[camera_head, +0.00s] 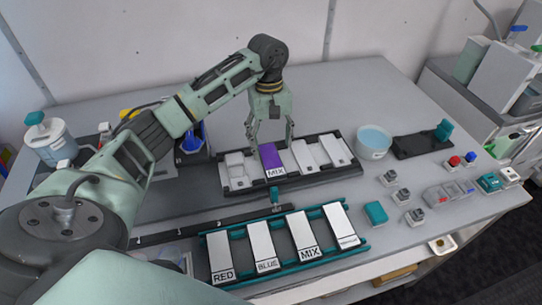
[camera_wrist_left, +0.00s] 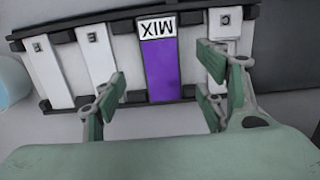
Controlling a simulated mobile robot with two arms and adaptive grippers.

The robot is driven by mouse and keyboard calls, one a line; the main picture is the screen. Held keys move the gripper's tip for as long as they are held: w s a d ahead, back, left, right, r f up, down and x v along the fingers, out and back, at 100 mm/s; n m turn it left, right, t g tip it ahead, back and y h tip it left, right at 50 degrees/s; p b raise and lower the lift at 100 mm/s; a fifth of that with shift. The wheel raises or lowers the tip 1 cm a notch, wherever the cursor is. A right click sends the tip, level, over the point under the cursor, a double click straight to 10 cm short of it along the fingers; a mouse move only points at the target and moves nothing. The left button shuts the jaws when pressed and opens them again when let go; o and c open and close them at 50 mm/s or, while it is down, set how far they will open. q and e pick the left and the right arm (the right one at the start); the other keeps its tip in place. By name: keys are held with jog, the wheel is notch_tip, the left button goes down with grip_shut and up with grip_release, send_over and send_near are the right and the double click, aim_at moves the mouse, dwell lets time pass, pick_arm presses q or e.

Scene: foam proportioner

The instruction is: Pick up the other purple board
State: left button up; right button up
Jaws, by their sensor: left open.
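One purple board (camera_head: 270,157) with a white MIX label lies in the dark rack (camera_head: 236,189) among white boards. It also shows in the left wrist view (camera_wrist_left: 160,68), upside down, label at the top. My left gripper (camera_head: 271,142) is open and points down at the far end of this board. In the left wrist view the fingers of my left gripper (camera_wrist_left: 160,96) stand on either side of the purple board, with a gap to it; nothing is held. I cannot tell the exact height above the board. No second purple board is visible. My right gripper is out of view.
A teal rack (camera_head: 290,268) with white boards labelled RED, BLUE and MIX, plus another, stands in front. A bowl of light blue liquid (camera_head: 374,140) is right of the dark rack. Small grey blocks and a teal block (camera_head: 376,213) lie at right. The table behind the gripper is clear.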

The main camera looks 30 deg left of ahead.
aim_at(271, 159)
pick_arm(q)
jog(key=shift+s+f+p, duration=0.1)
jog(key=shift+f+p, duration=0.25)
notch_tip(271, 159, down, 4)
jog(key=shift+r+p, duration=0.2)
jog(key=shift+p, duration=0.75)
jog(key=shift+f, duration=0.45)
jog(key=c, duration=0.4)
jog(key=shift+c, duration=0.8)
jog(key=c, duration=0.7)
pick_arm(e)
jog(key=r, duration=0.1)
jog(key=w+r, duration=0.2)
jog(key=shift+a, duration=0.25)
